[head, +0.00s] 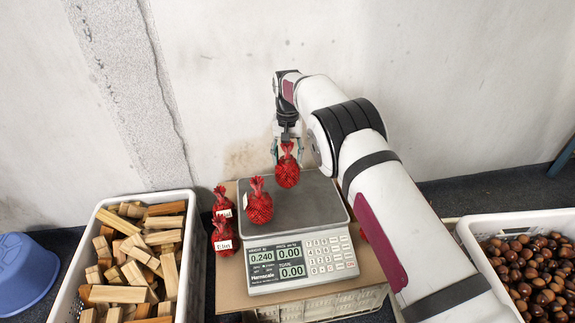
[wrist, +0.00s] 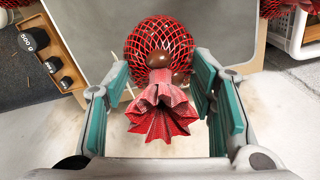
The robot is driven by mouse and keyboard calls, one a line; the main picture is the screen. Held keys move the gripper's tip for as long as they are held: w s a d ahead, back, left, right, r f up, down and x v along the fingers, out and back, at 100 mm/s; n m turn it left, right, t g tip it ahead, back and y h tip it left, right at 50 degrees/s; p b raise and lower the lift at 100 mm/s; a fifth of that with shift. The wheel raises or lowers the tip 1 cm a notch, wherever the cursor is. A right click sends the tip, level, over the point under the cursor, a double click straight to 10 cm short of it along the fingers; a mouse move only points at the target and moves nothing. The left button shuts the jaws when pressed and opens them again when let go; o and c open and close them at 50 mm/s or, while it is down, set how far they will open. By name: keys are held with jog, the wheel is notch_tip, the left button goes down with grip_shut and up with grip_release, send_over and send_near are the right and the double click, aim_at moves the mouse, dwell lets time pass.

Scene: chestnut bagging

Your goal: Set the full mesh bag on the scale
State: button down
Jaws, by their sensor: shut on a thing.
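My gripper (head: 287,150) is shut on the gathered red neck of a full mesh bag (head: 287,174), which hangs below the fingers at the far part of the scale's plate. In the wrist view the held bag (wrist: 160,45) shows brown chestnuts through its red net, with its flared top (wrist: 163,108) between the fingers. I cannot tell whether its bottom touches the plate. The scale (head: 303,262) has a grey plate and shows 0.240 on its weight display. Another red mesh bag (head: 259,207) stands on the plate, nearer and to the left.
Two tagged red bags (head: 221,205) (head: 222,236) stand left of the scale. A crate of wood blocks (head: 191,215) is at left, a crate of chestnuts (head: 470,243) at right. A blue basin (head: 22,272) lies far left. A block with weights (wrist: 52,52) shows beside the plate.

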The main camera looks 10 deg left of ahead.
aim_at(288, 158)
jog(key=shift+w+f+b, duration=0.1)
jog(key=shift+f+b, duration=0.75)
jog(key=shift+f, duration=1)
jog(key=c, duration=0.7)
grip_release()
notch_tip(288, 158, up, 12)
jog(key=p, duration=0.4)
